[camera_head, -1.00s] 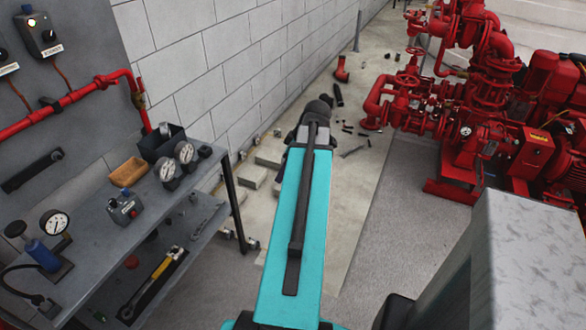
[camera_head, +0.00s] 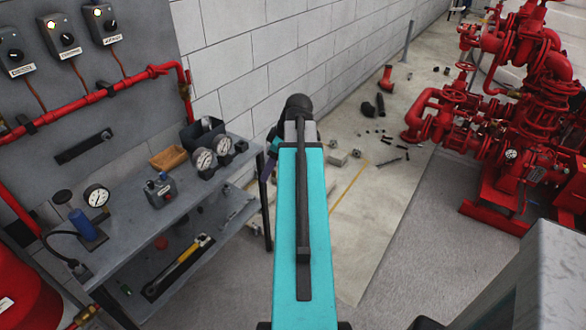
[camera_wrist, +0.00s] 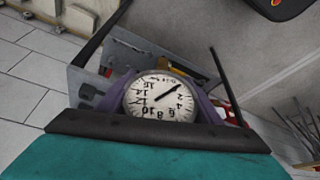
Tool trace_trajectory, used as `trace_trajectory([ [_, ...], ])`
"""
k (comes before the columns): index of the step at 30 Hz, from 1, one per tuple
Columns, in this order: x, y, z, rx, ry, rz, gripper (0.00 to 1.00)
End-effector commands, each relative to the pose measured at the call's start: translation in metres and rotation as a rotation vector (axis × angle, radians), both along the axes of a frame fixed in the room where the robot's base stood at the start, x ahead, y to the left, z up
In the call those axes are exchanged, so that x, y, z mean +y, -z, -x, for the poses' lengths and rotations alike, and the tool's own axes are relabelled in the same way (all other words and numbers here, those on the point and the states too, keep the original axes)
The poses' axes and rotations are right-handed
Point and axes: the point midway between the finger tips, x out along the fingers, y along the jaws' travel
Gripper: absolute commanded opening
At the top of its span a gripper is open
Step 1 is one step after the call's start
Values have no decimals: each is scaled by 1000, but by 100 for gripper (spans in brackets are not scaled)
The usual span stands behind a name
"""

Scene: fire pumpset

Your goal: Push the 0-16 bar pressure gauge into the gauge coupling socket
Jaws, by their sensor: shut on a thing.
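The pressure gauge (camera_wrist: 162,98) has a round white dial with black numbers up to 16 and a black needle. It sits between the purple fingers of my gripper (camera_wrist: 162,88) in the wrist view, its dial facing the camera, tilted. My gripper is shut on it, clear of the bench. In the head view my teal arm hides the gauge and most of the gripper. I cannot make out the gauge coupling socket in either view.
A grey bench (camera_head: 130,215) at left carries two dial gauges (camera_head: 203,159), a gauge on a blue hand pump (camera_head: 97,196) and a wooden tray (camera_head: 168,157). The red pumpset (camera_head: 520,110) stands at right. Small parts lie on the floor; the grey floor between is clear.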

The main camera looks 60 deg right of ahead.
Motion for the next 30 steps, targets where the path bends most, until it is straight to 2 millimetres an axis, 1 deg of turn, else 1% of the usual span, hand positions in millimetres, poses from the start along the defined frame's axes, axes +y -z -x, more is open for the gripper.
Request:
trace_trajectory([
  [1,10,-3,-13,0,-25,0,31],
  [3,24,-6,-28,0,-53,0,31],
  [8,56,-14,-61,0,-115,1,31],
  [15,108,-25,-105,1,-199,1,31],
  [21,156,-35,-137,1,-257,2,31],
  [26,195,-43,-160,2,-293,2,31],
  [30,230,-51,-177,4,-318,3,31],
])
